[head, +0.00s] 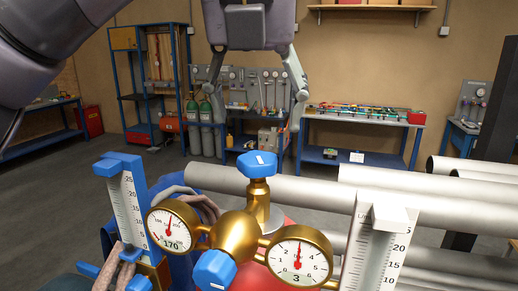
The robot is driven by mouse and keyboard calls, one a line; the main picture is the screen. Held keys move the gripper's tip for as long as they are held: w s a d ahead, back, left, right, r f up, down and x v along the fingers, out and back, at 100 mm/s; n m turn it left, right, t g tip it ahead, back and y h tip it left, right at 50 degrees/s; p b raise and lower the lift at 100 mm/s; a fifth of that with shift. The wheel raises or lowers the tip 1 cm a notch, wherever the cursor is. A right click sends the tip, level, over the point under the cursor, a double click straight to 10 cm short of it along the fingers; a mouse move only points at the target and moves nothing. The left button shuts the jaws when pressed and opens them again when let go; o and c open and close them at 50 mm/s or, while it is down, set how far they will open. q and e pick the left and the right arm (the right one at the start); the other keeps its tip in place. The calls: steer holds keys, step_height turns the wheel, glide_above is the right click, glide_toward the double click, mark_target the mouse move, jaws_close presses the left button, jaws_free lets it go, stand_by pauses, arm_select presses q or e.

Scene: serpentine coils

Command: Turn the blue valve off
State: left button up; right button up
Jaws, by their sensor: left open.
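A brass gauge assembly (237,238) stands close in front of me with two round white dials. A blue valve knob (257,163) sits on an upright brass stem at its top. A second blue knob (214,270) is at its lower front. The left dial (170,227) reads near 170 by its label, and the right dial (299,256) is labelled 3. My left gripper (252,106) hangs at top centre with its fingers spread wide, empty, above and apart from the upper knob. My right gripper is not in view.
A blue-ended white scale (126,208) stands at left and a white scale (373,250) at right. Thick grey pipes (440,208) lie to the right. Behind are a blue shelf rack (150,85) and a workbench (362,118), with open grey floor between.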

mark_target(258, 155)
arm_select(q)
steer(key=p+x, duration=0.1)
steer(key=x, duration=0.4)
steer(key=shift+f, duration=0.35)
steer(key=shift+w+f, duration=0.1)
steer(key=shift+f, duration=0.25)
steer(key=shift+w+f, duration=0.35)
steer(key=shift+f, duration=0.15)
steer(key=shift+s, duration=0.1)
steer(key=c, duration=1.2)
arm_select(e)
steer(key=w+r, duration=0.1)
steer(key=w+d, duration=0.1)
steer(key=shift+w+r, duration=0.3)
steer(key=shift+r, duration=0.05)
